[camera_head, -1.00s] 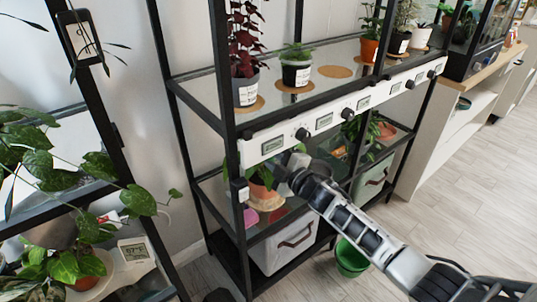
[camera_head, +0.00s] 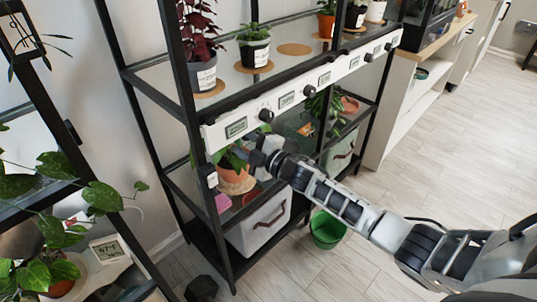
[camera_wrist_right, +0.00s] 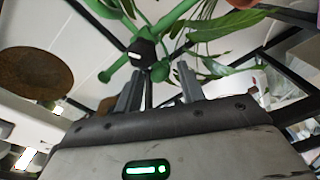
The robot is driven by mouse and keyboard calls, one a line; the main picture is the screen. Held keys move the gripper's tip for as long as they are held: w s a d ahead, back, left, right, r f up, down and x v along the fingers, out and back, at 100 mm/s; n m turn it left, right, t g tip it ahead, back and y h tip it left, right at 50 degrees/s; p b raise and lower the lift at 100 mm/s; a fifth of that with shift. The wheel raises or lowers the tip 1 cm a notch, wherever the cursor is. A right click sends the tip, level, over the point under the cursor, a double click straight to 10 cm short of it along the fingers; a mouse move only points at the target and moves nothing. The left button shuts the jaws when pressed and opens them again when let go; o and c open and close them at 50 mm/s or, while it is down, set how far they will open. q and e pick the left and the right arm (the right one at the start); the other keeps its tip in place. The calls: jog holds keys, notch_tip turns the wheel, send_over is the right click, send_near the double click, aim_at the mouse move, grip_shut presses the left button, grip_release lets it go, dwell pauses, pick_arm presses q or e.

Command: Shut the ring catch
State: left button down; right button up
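The ring catch appears to be the green piece with round-ended arms (camera_wrist_right: 159,72) in the right wrist view, beside a dark hub (camera_wrist_right: 143,50). Its arms look spread apart, and I cannot tell whether they meet anywhere. My right gripper (camera_wrist_right: 159,86) is open, its two fingers pointing up at the green piece with a round end between or just beyond the tips. In the head view my right gripper (camera_head: 258,157) is at the lower shelf, beside a plant in a terracotta pot (camera_head: 229,164). The catch is too small to make out there. My left gripper is not in view.
The shelf's black front post (camera_head: 188,100) and the white panel with knobs (camera_head: 237,126) stand close to my right gripper. A grey bin (camera_head: 262,226) sits below, and a green bucket (camera_head: 327,230) stands on the floor. The floor at right is clear.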

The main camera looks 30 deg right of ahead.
pick_arm(q)
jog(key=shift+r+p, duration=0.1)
jog(key=shift+p, duration=0.4)
pick_arm(e)
jog(key=v, duration=1.4)
jog(key=shift+r, duration=0.1)
